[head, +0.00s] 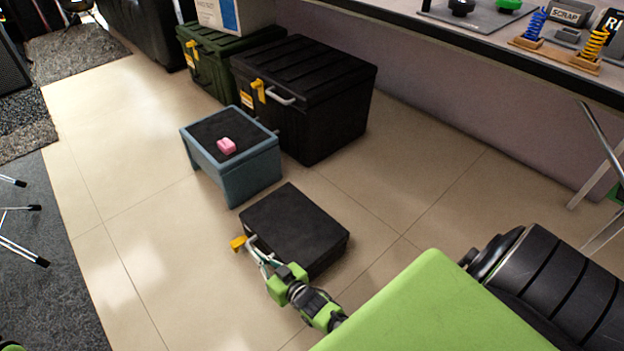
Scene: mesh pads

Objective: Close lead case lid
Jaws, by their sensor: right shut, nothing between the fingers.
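A low black case (296,226), which I take to be the lead case, lies on the tiled floor. Its flat top faces up and looks level, with no gap visible. I cannot tell whether the lid is fully down. A yellow tag or latch (238,243) sticks out at its left front corner. My right gripper (254,246) is at the case's front left side, close to the yellow piece, with its fingers shut and empty. It partly hides the front side, and I cannot tell if it touches.
A blue-grey stool (232,180) with a pink block (226,146) on its dark top stands behind the case. A large black chest (318,125) and a green chest (205,80) stand farther back. A workbench (420,28) runs along the right.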

